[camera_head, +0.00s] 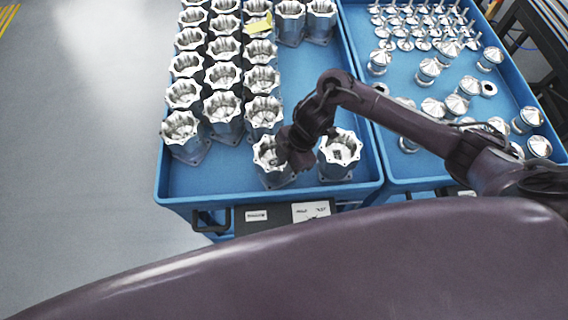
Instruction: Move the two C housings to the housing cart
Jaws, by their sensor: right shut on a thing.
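Several silver machined housings with scalloped rims stand upright in rows in a blue cart (230,184). My right gripper (285,158) reaches down over a housing (268,158) near the cart's front edge. It is shut on this housing's rim, and the gripper and wrist cover the rim's right side. Another housing (341,150) stands just to the right, apart from the gripper. I cannot tell from this view which housings are the C type. My left gripper is not in view.
A second blue cart (400,170) on the right holds several shiny round metal parts (430,68). Labels (311,210) sit at the front edge. The grey floor at left is clear.

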